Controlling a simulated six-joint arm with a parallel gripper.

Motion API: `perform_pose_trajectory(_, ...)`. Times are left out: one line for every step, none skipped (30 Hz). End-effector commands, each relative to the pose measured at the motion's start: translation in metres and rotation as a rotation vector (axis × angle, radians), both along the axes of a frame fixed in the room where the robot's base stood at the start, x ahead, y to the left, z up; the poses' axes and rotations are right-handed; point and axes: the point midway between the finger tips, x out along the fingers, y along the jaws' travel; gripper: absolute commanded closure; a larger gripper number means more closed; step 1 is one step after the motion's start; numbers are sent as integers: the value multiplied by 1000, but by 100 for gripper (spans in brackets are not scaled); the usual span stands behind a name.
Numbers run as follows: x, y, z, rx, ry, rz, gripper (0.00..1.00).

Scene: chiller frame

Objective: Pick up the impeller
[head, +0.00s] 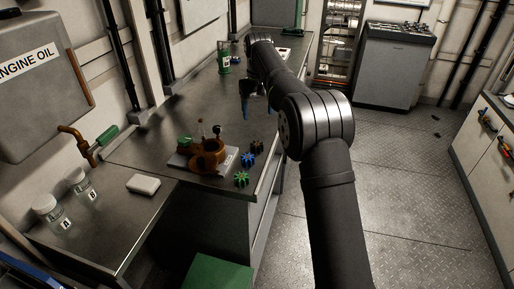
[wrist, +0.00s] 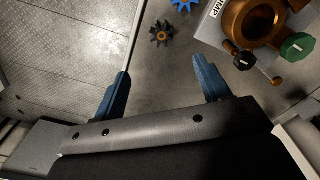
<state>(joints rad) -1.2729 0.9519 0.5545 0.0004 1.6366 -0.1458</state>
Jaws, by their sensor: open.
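Three small toothed impellers lie on the metal bench by the pump: a green one (head: 241,179) nearest in the head view, a blue one (head: 248,160) behind it, and a dark brown one (head: 257,147) farthest back. The wrist view shows the dark impeller (wrist: 162,33) whole and the blue one (wrist: 184,4) cut by the top edge; the green one is out of that view. My gripper (wrist: 163,76) is open and empty, its blue fingers spread, with the dark impeller beyond the gap between them. In the head view my gripper (head: 255,108) hangs above the bench, behind the impellers.
An orange-brown pump housing (head: 207,158) with a green knob stands on a grey plate left of the impellers. A white block (head: 143,184) and two labelled jars are at left. The bench's right edge is close to the impellers.

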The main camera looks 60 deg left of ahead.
Motion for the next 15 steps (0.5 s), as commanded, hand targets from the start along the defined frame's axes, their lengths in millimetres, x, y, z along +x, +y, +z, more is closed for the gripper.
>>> perform_pose_trajectory(0,-1,-13,-4,1,0,31)
perform_pose_trajectory(-1,-1,-20,-4,1,0,31)
perform_pose_trajectory(-1,-1,-28,-4,1,0,31)
perform_pose_trajectory(-1,-1,-35,-3,0,-1,31)
perform_pose_trajectory(-1,-1,-41,-3,0,-1,31)
perform_pose_trajectory(-1,-1,-50,-3,0,-1,31)
perform_pose_trajectory(-1,-1,-57,-3,0,-1,31)
perform_pose_trajectory(-1,0,-63,-3,0,-1,31)
perform_pose_trajectory(-1,-1,-70,-3,0,-1,31)
perform_pose_trajectory(-1,0,-75,-2,0,-1,31)
perform_pose_trajectory(-1,0,-79,-2,0,-1,31)
perform_pose_trajectory(-1,0,-84,-2,0,-1,31)
perform_pose_trajectory(-1,0,-87,-1,0,-1,31)
perform_pose_trajectory(-1,0,-89,0,0,-1,31)
perform_pose_trajectory(-1,0,-91,1,-1,-1,31)
